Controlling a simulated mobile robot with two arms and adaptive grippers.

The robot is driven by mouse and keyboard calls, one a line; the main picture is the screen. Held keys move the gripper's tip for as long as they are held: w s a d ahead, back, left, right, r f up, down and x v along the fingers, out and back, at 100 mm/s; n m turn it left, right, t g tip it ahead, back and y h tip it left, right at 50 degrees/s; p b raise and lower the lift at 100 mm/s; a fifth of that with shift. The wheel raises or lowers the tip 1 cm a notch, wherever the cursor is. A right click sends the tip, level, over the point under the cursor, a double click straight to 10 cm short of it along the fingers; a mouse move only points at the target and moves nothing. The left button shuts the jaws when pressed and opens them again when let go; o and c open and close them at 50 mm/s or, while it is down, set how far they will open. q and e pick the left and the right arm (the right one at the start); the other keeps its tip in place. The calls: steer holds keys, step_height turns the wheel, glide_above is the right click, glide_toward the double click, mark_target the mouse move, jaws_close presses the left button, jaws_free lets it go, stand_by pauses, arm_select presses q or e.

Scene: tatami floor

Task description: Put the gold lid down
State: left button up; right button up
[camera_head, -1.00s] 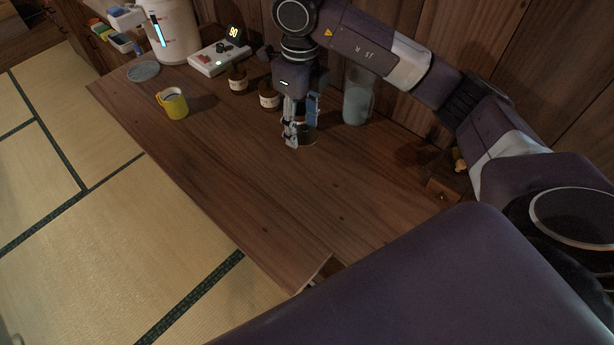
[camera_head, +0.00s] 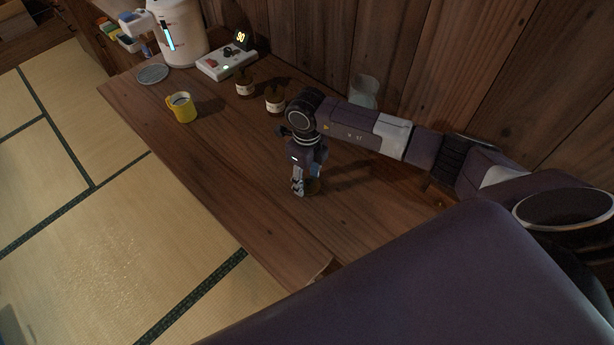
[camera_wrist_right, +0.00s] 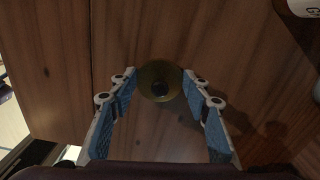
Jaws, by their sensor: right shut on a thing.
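In the head view, only a small part of the lid (camera_head: 313,187) shows beside the fingers. My right gripper (camera_head: 302,189) points down at the table, its blue-padded fingers (camera_wrist_right: 160,88) shut on the lid. The lid is at or just above the wooden table (camera_head: 220,170); I cannot tell whether it touches. My left gripper is not in view.
A glass jar (camera_head: 364,90) stands behind my right arm. The table left of my gripper is clear.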

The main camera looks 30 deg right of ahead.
mark_target(307, 179)
steer(key=shift+f, duration=0.1)
steer(key=shift+f, duration=0.1)
steer(key=o, duration=0.9)
steer(key=shift+o, duration=0.2)
steer(key=shift+r, duration=0.25)
step_height(307, 179, up, 12)
steer(key=b, duration=0.3)
steer(key=shift+f, duration=0.1)
